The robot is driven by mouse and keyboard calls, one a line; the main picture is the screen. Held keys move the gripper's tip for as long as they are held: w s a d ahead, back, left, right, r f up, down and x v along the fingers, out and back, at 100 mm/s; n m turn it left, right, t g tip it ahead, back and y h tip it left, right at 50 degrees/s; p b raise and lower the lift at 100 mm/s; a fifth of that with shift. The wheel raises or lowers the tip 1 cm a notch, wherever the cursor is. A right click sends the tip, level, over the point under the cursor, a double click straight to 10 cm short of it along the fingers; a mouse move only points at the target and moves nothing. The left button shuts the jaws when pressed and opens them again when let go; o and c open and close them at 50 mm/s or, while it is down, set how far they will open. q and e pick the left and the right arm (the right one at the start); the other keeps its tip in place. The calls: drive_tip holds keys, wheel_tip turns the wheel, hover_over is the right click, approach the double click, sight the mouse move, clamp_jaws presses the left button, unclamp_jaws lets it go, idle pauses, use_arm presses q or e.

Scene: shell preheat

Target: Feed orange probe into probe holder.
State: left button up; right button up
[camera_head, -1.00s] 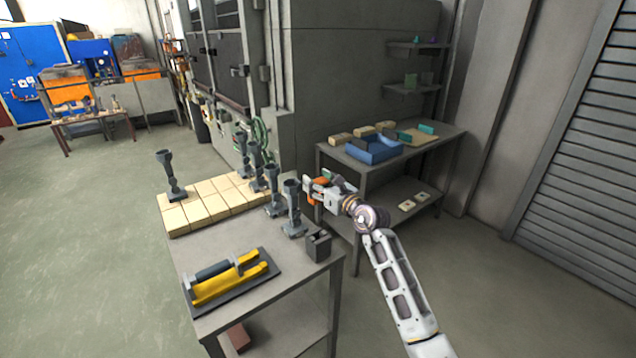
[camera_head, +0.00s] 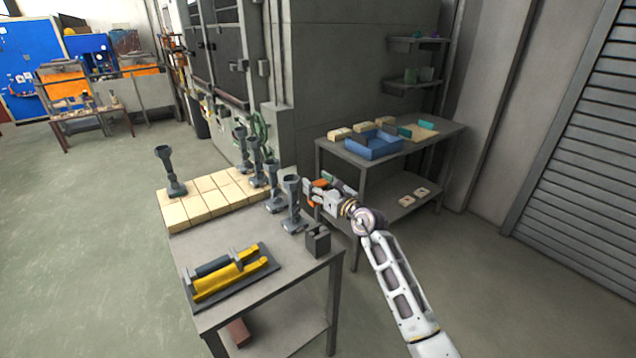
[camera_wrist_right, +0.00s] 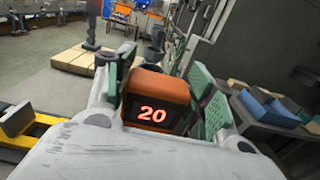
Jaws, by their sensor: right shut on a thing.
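The orange probe (camera_wrist_right: 155,98) is a boxy orange body with a dark display reading a red 20. My right gripper (camera_wrist_right: 162,105) is shut on it, with green pads on either side. In the head view the right gripper (camera_head: 318,193) holds the orange probe (camera_head: 321,183) in the air, just beyond the right edge of the near table. A small dark grey block (camera_head: 318,242), which looks like the probe holder, stands upright at that table's right corner. The gripper appears above and apart from it. The probe's lower end is hidden. My left gripper is out of view.
The near table (camera_head: 275,293) carries several grey funnel-topped stands (camera_head: 292,205), pale blocks (camera_head: 198,203) and a yellow-and-grey tool on a dark plate (camera_head: 230,277). One stand is close beside the grey block. A second table behind holds a blue tray (camera_head: 374,149).

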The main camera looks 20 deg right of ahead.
sight(319, 212)
drive_tip(key=shift+f+b, duration=3.35)
drive_tip(key=shift+f, duration=2)
drive_tip(key=o, duration=1.3)
drive_tip(key=shift+c, duration=0.2)
drive_tip(key=shift+s, duration=0.2)
drive_tip(key=v, duration=1.1)
drive_tip(key=shift+s+d, duration=0.15)
drive_tip(key=shift+s, duration=0.15)
